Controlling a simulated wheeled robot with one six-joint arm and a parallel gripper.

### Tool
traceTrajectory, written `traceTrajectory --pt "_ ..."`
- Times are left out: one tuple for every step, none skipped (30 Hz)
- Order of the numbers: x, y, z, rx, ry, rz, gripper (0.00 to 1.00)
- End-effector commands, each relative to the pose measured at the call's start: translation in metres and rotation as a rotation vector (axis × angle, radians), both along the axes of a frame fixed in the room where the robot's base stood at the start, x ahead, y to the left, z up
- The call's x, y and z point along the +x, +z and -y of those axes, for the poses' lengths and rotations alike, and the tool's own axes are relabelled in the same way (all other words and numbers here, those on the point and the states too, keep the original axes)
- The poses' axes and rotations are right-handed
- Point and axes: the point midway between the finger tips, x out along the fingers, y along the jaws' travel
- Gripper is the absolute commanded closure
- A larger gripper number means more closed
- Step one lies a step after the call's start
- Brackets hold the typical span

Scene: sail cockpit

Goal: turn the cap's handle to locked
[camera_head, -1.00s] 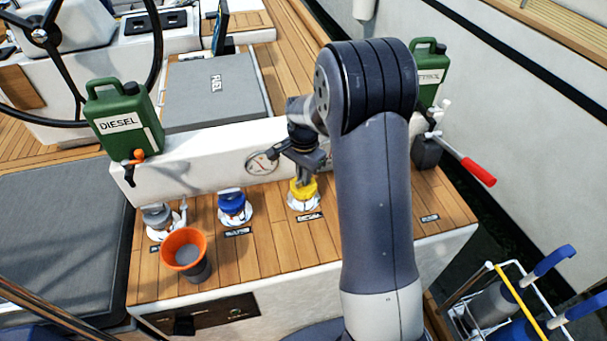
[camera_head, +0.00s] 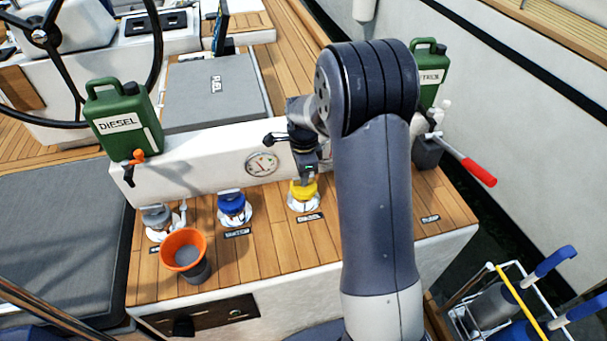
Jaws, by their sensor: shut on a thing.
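A yellow cap (camera_head: 303,191) sits on a white round deck fitting (camera_head: 304,205) on the wooden deck, with a dark label in front of it. My gripper (camera_head: 304,179) points down onto the top of the yellow cap and is shut on its handle. The fingers and my wrist hide most of the handle, so its exact angle and any lock mark cannot be made out. A blue cap (camera_head: 233,204) on a similar fitting stands to the left, and a grey cap (camera_head: 157,215) stands further left.
An orange funnel (camera_head: 184,248) stands in front of the grey cap. A round gauge (camera_head: 262,164) is on the white wall behind. A green diesel can (camera_head: 124,120) stands left, another green can (camera_head: 429,72) right. A red-handled lever (camera_head: 478,172) juts out at right.

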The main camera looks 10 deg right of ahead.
Motion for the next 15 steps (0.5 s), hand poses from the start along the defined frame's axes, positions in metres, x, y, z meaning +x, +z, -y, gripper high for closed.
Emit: traceTrajectory --pt "0.0002 0.0004 0.0 0.0 -0.004 0.001 1.0" --pt "0.0002 0.0004 0.0 0.0 -0.005 0.001 1.0" --pt "0.0002 0.0004 0.0 0.0 -0.006 0.001 1.0" --pt "0.0002 0.0004 0.0 0.0 -0.007 0.001 1.0" --pt "0.0002 0.0004 0.0 0.0 -0.007 0.001 1.0" --pt "0.0002 0.0004 0.0 0.0 -0.007 0.001 1.0" --pt "0.0002 0.0004 0.0 0.0 -0.007 0.001 1.0" --pt "0.0002 0.0004 0.0 0.0 -0.007 0.001 1.0" --pt "0.0002 0.0004 0.0 0.0 -0.007 0.001 1.0" --pt "0.0002 0.0004 0.0 0.0 -0.007 0.001 1.0" --pt "0.0002 0.0004 0.0 0.0 -0.006 0.001 1.0" --pt "0.0002 0.0003 0.0 0.0 -0.006 0.001 1.0" --pt "0.0002 0.0003 0.0 0.0 -0.006 0.001 0.89" --pt "0.0002 0.0003 0.0 0.0 -0.006 0.001 0.87" --pt "0.0002 0.0003 0.0 0.0 -0.006 0.001 0.84"
